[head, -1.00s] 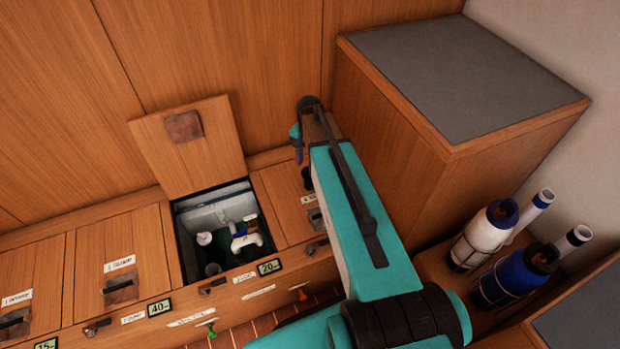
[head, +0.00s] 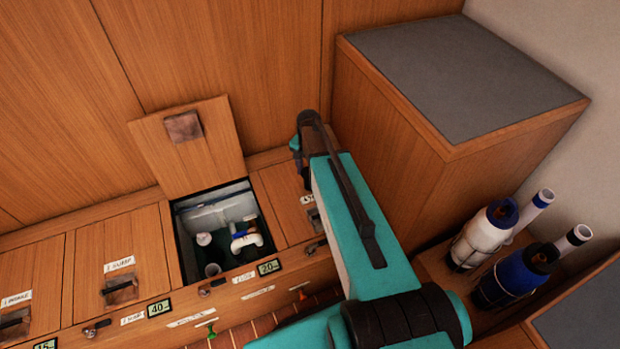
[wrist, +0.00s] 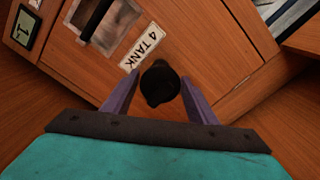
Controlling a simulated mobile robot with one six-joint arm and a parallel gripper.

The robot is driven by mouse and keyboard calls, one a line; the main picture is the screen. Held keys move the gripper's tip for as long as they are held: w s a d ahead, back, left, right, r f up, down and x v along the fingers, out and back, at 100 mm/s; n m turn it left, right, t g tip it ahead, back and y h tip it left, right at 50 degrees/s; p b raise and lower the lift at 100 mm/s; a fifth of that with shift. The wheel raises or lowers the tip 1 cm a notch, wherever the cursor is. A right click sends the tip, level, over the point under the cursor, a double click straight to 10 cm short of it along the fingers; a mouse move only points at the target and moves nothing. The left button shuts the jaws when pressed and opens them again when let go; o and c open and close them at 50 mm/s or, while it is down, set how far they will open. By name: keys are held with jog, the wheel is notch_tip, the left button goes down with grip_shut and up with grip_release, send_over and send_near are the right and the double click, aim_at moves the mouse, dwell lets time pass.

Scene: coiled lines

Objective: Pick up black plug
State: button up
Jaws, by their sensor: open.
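The black plug (wrist: 160,84) is a small dark rounded piece. In the wrist view it lies between the two purple fingers of my gripper (wrist: 160,78), with a gap on both sides. The gripper is open and holds nothing. The plug appears to be over the wooden lid labelled "4 TANK" (wrist: 215,85), just beside the label. I cannot tell how far above or below the fingertips it is. In the head view the fingers and plug are mostly hidden behind the end of my arm.
An open locker (head: 186,255) with white pipework (head: 246,240) lies left of my arm, its lid (head: 190,150) raised. A tall grey-topped cabinet (head: 460,75) stands close on the right. Bottles (head: 484,235) stand in racks at the lower right.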

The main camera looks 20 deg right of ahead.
jog(key=c, duration=0.9)
jog(key=shift+o, duration=0.2)
jog(key=shift+r, duration=0.1)
jog(key=shift+r, duration=0.45)
notch_tip(320, 180, up, 3)
jog(key=shift+s+a+f, duration=0.1)
jog(key=shift+s+f, duration=0.05)
jog(key=s+a+r+p, duration=0.1)
jog(key=s+a+p, duration=0.5)
jog(key=s+a, duration=0.3)
jog(key=s, duration=0.3)
jog(key=shift+r+p, duration=0.25)
jog(key=shift+p, duration=0.05)
jog(key=shift+s+a+f+p, duration=0.15)
jog(key=shift+s+p, duration=0.15)
jog(key=shift+p, duration=0.25)
